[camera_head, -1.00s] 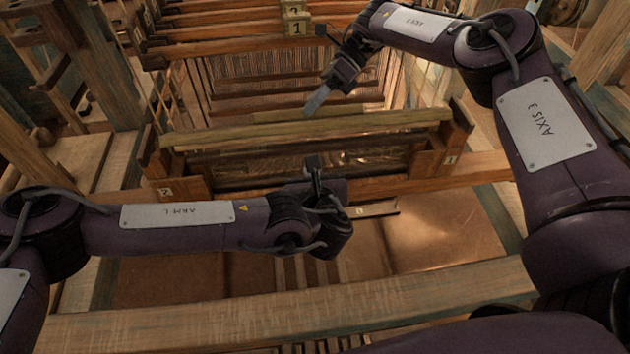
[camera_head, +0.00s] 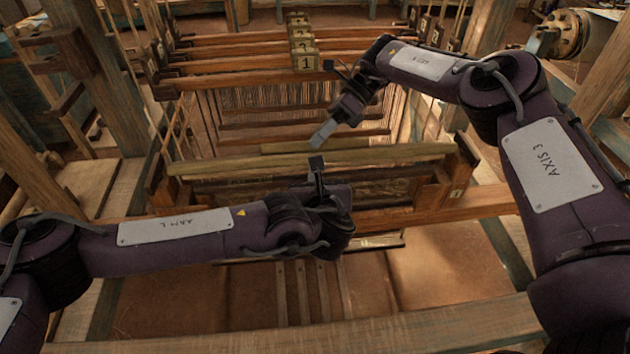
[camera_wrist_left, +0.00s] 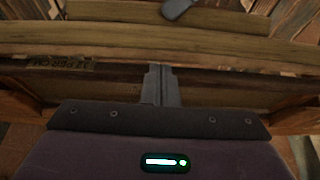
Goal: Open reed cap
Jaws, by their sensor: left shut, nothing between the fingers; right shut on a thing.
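The reed cap (camera_head: 235,162) is a long pale wooden bar across the top of the beater frame. It also crosses the left wrist view (camera_wrist_left: 85,38). A shorter pale strip (camera_head: 285,147) lies along its far side. My right gripper (camera_head: 319,140) comes down from the upper right, its grey fingers shut at this strip; the exact contact is too small to tell. One grey tip shows at the top of the left wrist view (camera_wrist_left: 177,8). My left gripper (camera_head: 317,165) is shut and empty, its fingers upright at the cap's near side. They also show in the wrist view (camera_wrist_left: 161,85).
Several heddle shafts with numbered blocks (camera_head: 306,62) stand behind the beater. Wooden posts (camera_head: 108,65) flank the left side. A thick front beam (camera_head: 400,325) crosses the bottom. The pit floor (camera_head: 440,275) is open at the lower right.

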